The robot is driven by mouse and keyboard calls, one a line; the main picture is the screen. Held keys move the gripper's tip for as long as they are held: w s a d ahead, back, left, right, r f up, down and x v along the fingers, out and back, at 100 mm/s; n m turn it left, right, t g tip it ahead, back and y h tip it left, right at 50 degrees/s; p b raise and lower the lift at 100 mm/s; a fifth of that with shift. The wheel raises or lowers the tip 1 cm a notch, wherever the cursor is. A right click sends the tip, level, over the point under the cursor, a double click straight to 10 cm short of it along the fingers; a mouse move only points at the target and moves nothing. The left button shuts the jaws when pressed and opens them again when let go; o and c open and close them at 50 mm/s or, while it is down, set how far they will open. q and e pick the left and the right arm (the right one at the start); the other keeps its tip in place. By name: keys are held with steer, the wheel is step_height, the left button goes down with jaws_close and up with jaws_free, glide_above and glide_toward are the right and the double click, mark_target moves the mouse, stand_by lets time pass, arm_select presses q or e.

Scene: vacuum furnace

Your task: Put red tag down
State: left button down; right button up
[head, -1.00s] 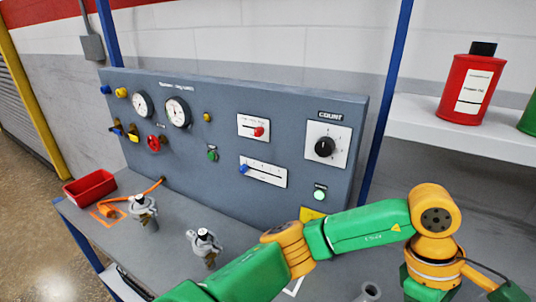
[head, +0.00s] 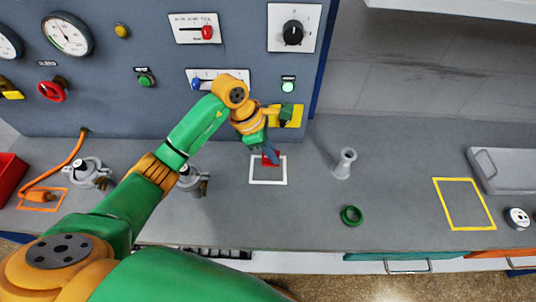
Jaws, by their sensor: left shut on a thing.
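The red tag (head: 267,160) is a small red piece at the tip of my left gripper (head: 270,153), which points down at the bench top. My left gripper is shut on the tag. The tag shows over the upper part of a white square outline (head: 268,182) on the grey bench; I cannot tell whether it touches the surface. The fingers hide part of the tag. My right gripper is not in view.
A grey-white funnel-like piece (head: 344,164) and a green ring (head: 351,215) stand to the right. A yellow outline (head: 464,204) lies further right. Metal valve fittings (head: 90,174) stand at left. The control panel (head: 160,110) rises behind.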

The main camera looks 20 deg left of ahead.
mark_target(270, 162)
arm_select(q)
steer(key=f, duration=0.1)
steer(key=f+p, duration=0.1)
steer(key=f, duration=0.1)
steer(key=shift+w+a+f+p, duration=0.15)
steer(key=shift+a+f+p, duration=0.15)
steer(key=shift+f+p, duration=0.1)
steer(key=shift+f, duration=0.25)
steer(key=shift+a+f+b, duration=0.1)
steer(key=shift+f+b, duration=0.1)
steer(key=shift+b, duration=0.1)
steer(key=c, duration=1)
jaws_free()
steer(key=shift+r, duration=0.1)
